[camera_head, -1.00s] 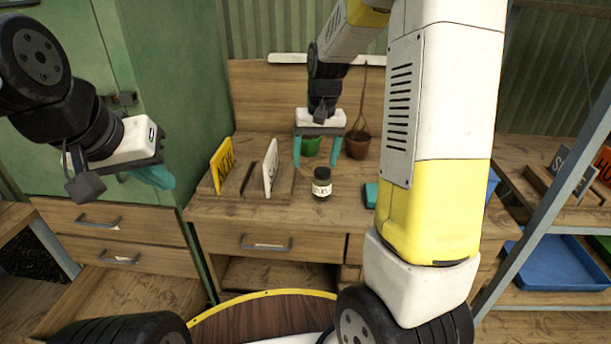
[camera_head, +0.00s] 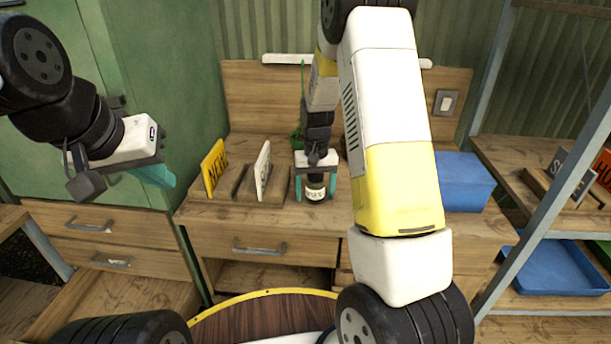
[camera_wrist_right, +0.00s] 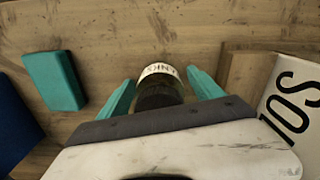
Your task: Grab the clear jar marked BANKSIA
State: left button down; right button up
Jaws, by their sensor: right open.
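The clear jar (camera_head: 315,194) has a dark lid and a white label, and stands upright on the wooden workbench. In the right wrist view the jar (camera_wrist_right: 160,72) shows a label whose visible letters look like "ANKS"; the rest is hidden. My right gripper (camera_head: 315,190) points down over the jar. Its teal fingers (camera_wrist_right: 162,95) are open, one on each side of the jar, with a visible gap. My left gripper (camera_head: 152,176) is at the far left, away from the bench top; its finger opening cannot be made out.
A yellow sign (camera_head: 214,167) and a white sign (camera_head: 263,170) stand in wooden holders left of the jar. A teal block (camera_wrist_right: 54,81) lies on the bench near the jar. A blue bin (camera_head: 463,181) sits at the right end. A wooden backboard (camera_head: 258,100) rises behind.

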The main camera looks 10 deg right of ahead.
jog(key=c, duration=1.6)
grip_shut()
jog(key=shift+r, duration=0.1)
